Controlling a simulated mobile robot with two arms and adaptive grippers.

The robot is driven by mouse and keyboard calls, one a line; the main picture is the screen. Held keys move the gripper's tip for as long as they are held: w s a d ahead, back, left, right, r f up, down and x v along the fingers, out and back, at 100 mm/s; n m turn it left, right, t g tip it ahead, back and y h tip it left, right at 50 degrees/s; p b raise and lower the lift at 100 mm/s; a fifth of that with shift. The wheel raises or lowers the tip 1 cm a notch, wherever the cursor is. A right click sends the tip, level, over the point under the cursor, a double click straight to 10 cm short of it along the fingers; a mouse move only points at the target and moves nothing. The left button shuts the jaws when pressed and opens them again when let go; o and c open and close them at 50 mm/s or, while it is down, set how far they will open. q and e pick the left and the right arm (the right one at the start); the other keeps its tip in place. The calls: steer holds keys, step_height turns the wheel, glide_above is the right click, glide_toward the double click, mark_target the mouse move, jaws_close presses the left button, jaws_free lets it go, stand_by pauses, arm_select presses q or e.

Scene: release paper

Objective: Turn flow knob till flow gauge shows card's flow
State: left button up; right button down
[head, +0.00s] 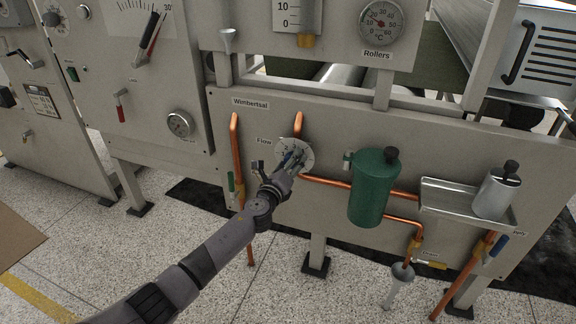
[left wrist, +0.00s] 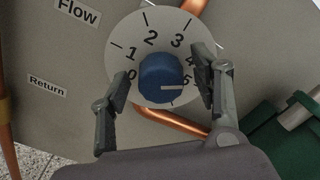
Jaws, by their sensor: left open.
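The blue flow knob (left wrist: 158,72) sits on a round pale dial (left wrist: 122,40) marked 0 to 5, beside a "Flow" label (left wrist: 77,11). Its white pointer line points right, toward about the 5. My left gripper (left wrist: 163,76) is open, with one finger on each side of the knob; I cannot tell whether either finger touches it. In the head view my left gripper (head: 291,160) is at the dial (head: 306,149) and hides most of the knob. A scale showing 10 and 0 (head: 295,14) is cut off at the top.
Copper pipes (head: 236,150) run beside the dial. A green canister (head: 374,188) and a metal tray (head: 458,204) with a silver can (head: 496,194) are to the right. A thermometer dial (head: 381,21) is above. A green-handled valve (head: 231,184) is close left of my gripper.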

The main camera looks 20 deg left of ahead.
arm_select(q)
steer(key=s, duration=1.2)
steer(key=shift+a, duration=0.25)
